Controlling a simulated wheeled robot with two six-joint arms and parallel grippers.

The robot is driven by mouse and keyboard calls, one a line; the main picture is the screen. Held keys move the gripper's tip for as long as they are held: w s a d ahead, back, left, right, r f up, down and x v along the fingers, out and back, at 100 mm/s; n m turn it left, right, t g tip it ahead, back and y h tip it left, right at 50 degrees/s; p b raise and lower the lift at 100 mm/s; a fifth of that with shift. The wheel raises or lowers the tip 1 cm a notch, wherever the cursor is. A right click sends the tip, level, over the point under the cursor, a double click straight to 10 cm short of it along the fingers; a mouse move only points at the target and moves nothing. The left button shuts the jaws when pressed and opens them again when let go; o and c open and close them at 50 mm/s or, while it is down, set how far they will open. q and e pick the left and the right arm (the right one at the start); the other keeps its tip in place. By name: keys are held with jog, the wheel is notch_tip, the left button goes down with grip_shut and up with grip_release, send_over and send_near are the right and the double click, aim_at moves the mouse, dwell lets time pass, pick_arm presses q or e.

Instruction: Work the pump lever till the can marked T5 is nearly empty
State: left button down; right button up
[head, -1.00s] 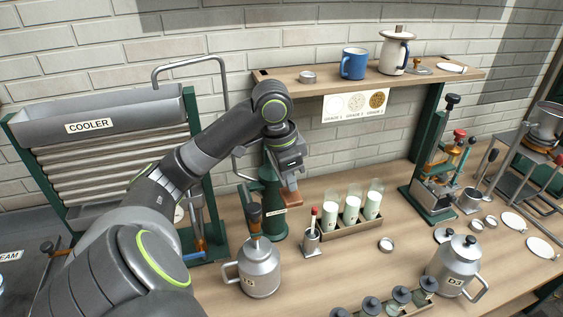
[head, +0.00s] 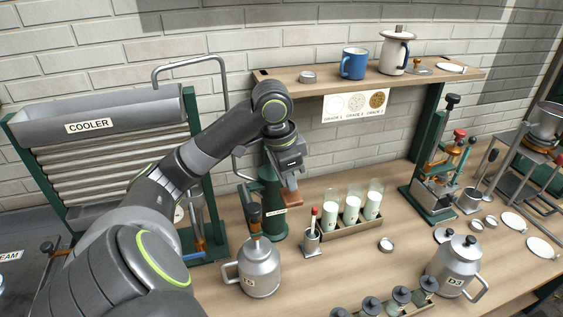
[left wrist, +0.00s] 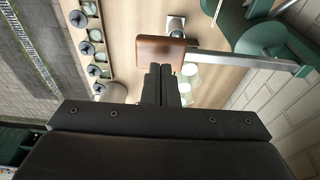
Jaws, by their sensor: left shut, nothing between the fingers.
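The green pump (head: 268,212) stands on the bench beside the cooler. Its lever is a flat metal bar (left wrist: 245,62) ending in a brown handle block (head: 291,199), which also shows in the left wrist view (left wrist: 160,50). My left gripper (head: 290,182) is over the handle, its fingers (left wrist: 160,72) shut with nothing between them and their tips at or very near the block; I cannot tell whether they touch. A grey metal can (head: 260,270) stands in front of the pump; its small label may read T5. Its contents are hidden. My right gripper is not in view.
A rack of milk glasses (head: 350,228) and a small red-topped holder (head: 311,240) stand right of the pump. A can marked D3 (head: 455,262) is further right. The cooler (head: 95,120) is at left, a wall shelf (head: 300,88) behind. Bench between the cans is mostly clear.

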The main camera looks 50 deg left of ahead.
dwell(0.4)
pick_arm(q)
notch_tip(320, 180, down, 11)
jog(key=b, duration=0.5)
notch_tip(320, 180, up, 11)
jog(key=p, duration=1.2)
jog(key=shift+r+p, duration=0.2)
jog(key=shift+p, duration=0.2)
jog(key=shift+f, duration=0.1)
